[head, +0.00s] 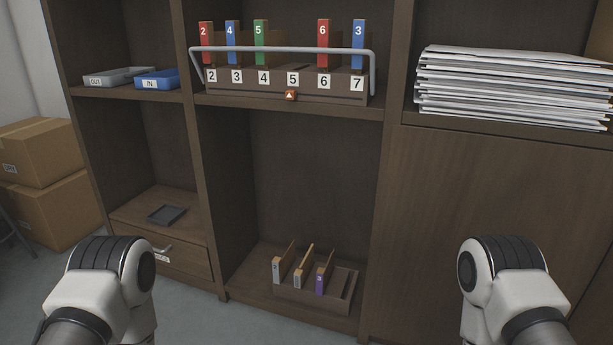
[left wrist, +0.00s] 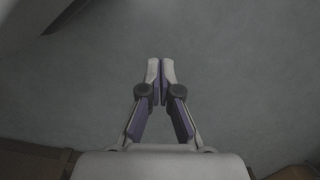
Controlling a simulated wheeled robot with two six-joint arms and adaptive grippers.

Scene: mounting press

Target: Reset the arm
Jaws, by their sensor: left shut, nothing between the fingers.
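My left gripper (left wrist: 161,68) points down over the grey floor in the left wrist view. Its two fingers are together with nothing between them. In the head view, parts of both my arms show at the lower left and lower right, drawn back in front of the shelf unit (head: 380,180). Both grippers are out of sight in the head view.
A numbered rack (head: 290,95) with several coloured binders and a metal bar stands on the middle shelf. A low box (head: 315,298) holds three binders below. Trays (head: 115,76), a paper stack (head: 515,90), a drawer (head: 155,245) and cardboard boxes (head: 45,185) surround it. Floor is clear.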

